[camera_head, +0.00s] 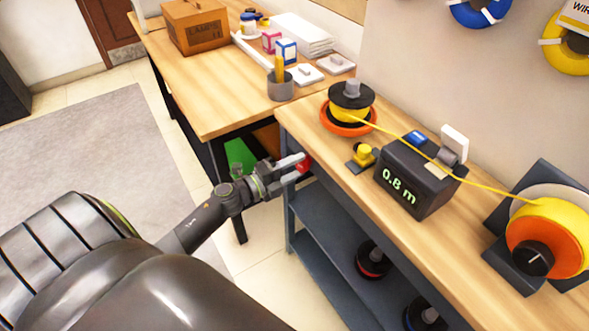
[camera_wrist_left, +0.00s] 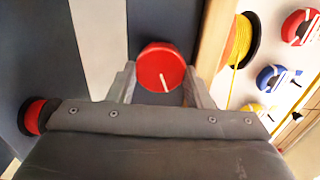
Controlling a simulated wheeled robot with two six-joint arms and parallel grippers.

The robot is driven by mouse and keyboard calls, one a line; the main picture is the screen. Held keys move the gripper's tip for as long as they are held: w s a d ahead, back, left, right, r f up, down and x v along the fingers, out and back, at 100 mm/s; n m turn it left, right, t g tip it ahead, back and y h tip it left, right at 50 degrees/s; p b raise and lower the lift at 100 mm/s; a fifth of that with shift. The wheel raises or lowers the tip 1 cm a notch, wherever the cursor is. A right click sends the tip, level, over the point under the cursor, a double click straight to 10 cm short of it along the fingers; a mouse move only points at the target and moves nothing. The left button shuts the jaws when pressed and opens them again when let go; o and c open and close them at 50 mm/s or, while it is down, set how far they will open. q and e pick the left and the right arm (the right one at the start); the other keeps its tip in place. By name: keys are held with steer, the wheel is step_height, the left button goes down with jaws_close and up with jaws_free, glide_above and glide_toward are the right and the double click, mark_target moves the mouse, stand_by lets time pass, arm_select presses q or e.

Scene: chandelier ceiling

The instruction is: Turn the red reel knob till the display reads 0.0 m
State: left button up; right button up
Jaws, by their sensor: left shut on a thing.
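The red reel knob (camera_head: 303,163) is at the front left edge of the workbench in the head view. It is round with a white line on its face in the left wrist view (camera_wrist_left: 161,68). My left gripper (camera_head: 298,167) is shut on the knob, one finger on each side of it. The dark display box (camera_head: 411,178) on the bench reads 0.8 m in green digits. A yellow wire runs from the small reel (camera_head: 350,107) past the display box to the large yellow and orange reel (camera_head: 545,238). My right gripper is not in view.
The workbench (camera_head: 318,146) has a lower shelf (camera_head: 325,225) with dark reels on it. Wire coils hang on the wall.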

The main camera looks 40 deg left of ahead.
arm_select(q)
steer(key=m, duration=0.1)
steer(key=m+b, duration=0.1)
steer(key=m, duration=0.1)
steer(key=m+b, duration=0.1)
steer(key=shift+f+m, duration=0.3)
steer(key=m+b, duration=0.1)
steer(key=m, duration=0.1)
steer(key=shift+m, duration=0.4)
steer(key=shift+m+b, duration=0.35)
steer(key=shift+m, duration=0.15)
steer(key=shift+a+m+b, duration=0.1)
steer(key=shift+m+b, duration=0.4)
steer(key=shift+m, duration=0.5)
steer(key=shift+m+b, duration=0.4)
steer(key=shift+m, duration=0.6)
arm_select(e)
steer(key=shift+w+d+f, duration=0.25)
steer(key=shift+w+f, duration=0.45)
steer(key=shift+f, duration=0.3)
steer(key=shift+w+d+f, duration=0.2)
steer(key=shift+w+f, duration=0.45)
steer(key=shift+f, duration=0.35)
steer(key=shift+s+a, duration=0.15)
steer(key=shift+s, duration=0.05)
arm_select(q)
steer(key=o, duration=1)
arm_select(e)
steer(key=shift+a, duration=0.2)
